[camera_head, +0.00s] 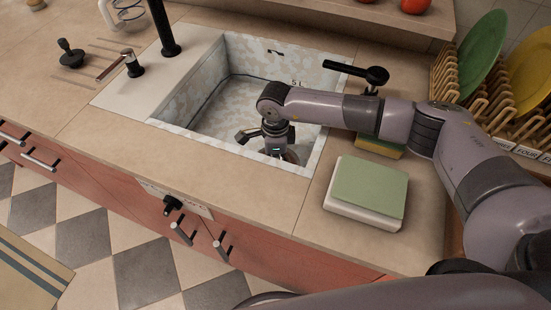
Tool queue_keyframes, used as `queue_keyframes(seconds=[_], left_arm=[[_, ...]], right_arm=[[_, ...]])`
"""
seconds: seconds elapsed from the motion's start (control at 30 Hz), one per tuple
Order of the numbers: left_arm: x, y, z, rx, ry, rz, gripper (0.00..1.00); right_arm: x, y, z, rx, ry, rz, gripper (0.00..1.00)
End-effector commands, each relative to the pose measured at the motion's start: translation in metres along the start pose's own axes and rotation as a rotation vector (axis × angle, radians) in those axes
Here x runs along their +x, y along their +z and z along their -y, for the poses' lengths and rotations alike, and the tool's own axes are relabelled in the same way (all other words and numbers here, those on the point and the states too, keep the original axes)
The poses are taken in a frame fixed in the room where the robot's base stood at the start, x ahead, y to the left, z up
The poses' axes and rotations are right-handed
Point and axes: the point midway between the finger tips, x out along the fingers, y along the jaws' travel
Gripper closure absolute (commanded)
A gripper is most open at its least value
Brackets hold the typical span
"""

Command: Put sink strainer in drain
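The sink (238,97) is a pale, mottled rectangular basin set into the counter. My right gripper (268,148) is down inside the basin near its front wall, on an arm that comes in from the right. One dark finger sticks out to the left; the other side is hard to make out. A small brownish rounded thing (291,157) shows beside the gripper at the front wall; I cannot tell whether it is the strainer or whether it is held. The drain is not visible, and the gripper and arm hide part of the basin. My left gripper is not in view.
A black faucet (166,30) and soap dispenser (132,64) stand left of the basin. A black knobbed object (70,54) lies farther left. A green-topped block (368,190) sits right of the sink, below a wooden dish rack (470,85) with plates. The front counter is clear.

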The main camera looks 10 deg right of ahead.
Motion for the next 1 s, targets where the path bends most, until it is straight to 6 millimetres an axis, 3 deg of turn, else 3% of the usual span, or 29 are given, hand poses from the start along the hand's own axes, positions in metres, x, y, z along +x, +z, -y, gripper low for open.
queue_keyframes(seconds=[0.4, 0.43, 0.77, 1.0], left_arm=[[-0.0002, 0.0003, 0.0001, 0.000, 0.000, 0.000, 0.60], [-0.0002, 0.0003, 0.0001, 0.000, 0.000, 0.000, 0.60], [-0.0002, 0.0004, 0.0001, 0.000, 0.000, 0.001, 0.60], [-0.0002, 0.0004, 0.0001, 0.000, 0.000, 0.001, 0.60]], right_arm=[[-0.0004, 0.0000, 0.0002, 0.000, -0.001, 0.000, 0.62], [-0.0005, 0.0001, 0.0002, 0.000, -0.001, 0.000, 0.33], [-0.0003, 0.0000, 0.0001, 0.000, 0.000, 0.000, 0.11], [-0.0002, -0.0001, 0.0001, 0.000, 0.000, 0.000, 0.11]])
